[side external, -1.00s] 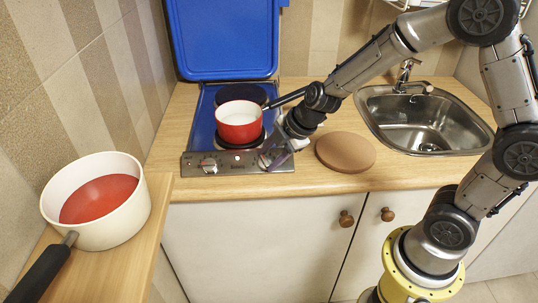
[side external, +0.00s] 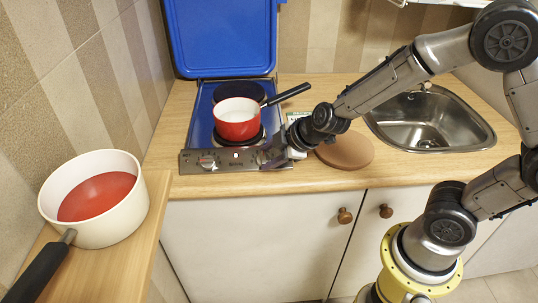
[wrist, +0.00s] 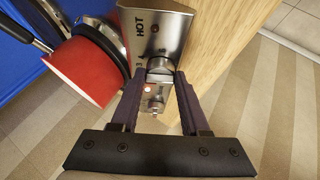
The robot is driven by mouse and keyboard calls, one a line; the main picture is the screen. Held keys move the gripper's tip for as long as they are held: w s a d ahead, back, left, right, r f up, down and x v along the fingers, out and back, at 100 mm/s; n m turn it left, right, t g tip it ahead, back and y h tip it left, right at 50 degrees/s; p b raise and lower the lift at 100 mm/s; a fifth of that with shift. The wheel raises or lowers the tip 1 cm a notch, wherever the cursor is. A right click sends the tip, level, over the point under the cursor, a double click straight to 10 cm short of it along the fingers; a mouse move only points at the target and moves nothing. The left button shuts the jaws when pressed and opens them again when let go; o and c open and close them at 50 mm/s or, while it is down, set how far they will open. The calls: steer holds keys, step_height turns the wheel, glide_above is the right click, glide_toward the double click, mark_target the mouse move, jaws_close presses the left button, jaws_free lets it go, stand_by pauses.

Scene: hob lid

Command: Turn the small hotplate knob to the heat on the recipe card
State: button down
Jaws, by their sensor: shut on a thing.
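My gripper (wrist: 159,78) is at the right end of the hob's steel front panel (side external: 222,168). Its jaws are shut on the right-hand knob (wrist: 160,66), and a fingertip lies on either side of it. In the side view my gripper (side external: 274,155) hides this knob. The other knob (side external: 207,162) is free at the left of the panel; it also shows between the fingers in the wrist view (wrist: 153,104). A white and green card-like thing (side external: 297,118) is partly hidden behind my wrist, and its writing cannot be read. The knob's setting is not legible.
A red pan (side external: 238,128) stands on the front hotplate, its handle pointing right above my wrist. The rear hotplate (side external: 240,91) is bare. The blue lid (side external: 225,35) stands open. A round brown board (side external: 345,151) lies right of my gripper. A cream pan (side external: 120,215) stands at left.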

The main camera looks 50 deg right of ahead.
steer(key=shift+c, duration=2)
jaws_free()
steer(key=v, duration=0.7)
steer(key=shift+r, duration=0.2)
steer(key=shift+s+r, duration=0.1)
